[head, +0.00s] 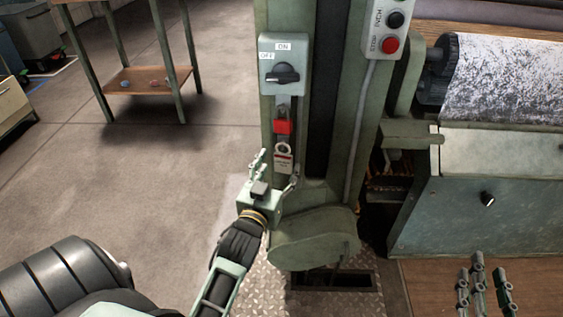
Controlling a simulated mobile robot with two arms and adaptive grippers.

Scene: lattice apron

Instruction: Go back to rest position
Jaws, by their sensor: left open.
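The lower part of the right gripper is out of frame.
A machine with a speckled roller (505,85) stands at the right. A rounded green housing (313,240) is beside my left wrist.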

